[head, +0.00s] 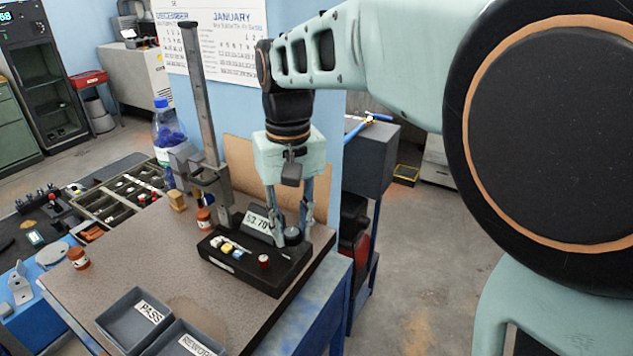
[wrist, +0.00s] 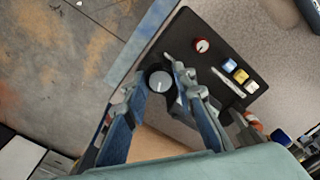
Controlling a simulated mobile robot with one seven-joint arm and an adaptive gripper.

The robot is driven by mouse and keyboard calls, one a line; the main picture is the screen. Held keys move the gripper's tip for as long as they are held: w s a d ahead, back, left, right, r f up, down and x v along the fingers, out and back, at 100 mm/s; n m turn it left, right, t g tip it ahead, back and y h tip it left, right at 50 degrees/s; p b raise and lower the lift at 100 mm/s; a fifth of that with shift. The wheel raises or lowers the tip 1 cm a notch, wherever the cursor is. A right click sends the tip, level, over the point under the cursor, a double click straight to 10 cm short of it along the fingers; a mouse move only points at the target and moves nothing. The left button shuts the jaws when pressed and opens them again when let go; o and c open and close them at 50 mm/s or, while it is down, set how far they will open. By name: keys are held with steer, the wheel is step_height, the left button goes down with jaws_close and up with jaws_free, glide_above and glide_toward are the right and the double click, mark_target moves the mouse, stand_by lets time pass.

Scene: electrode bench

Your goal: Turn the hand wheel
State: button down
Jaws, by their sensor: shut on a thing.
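The hand wheel (head: 292,236) is a short round dark knob with a grey top, on the right end of a black console (head: 232,262). In the wrist view the hand wheel (wrist: 160,81) shows a white pointer line on its cap. My gripper (head: 290,229) points down over it, with one finger on each side. My gripper (wrist: 152,84) is shut on the hand wheel; the exact finger contact is partly hidden. A display reading about 53.70 (head: 258,221) stands behind the console's buttons.
A red knob (head: 264,261) and several coloured buttons (head: 228,246) sit left of the wheel. A metal post (head: 201,110) rises behind the console. PASS (head: 119,319) and REWORK trays lie at the front left. The table's right edge is close to the console.

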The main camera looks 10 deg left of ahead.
mark_target(291, 233)
steer(key=m+p, duration=0.1)
steer(key=m, duration=0.5)
steer(key=shift+p, duration=0.4)
steer(key=m+p, duration=0.1)
steer(key=m, duration=0.5)
steer(key=shift+m, duration=0.4)
steer(key=m+p, duration=0.1)
steer(key=m, duration=1)
steer(key=shift+a+m, duration=0.1)
steer(key=shift+m, duration=0.3)
steer(key=c, duration=1.6)
jaws_free()
step_height(291, 233, up, 12)
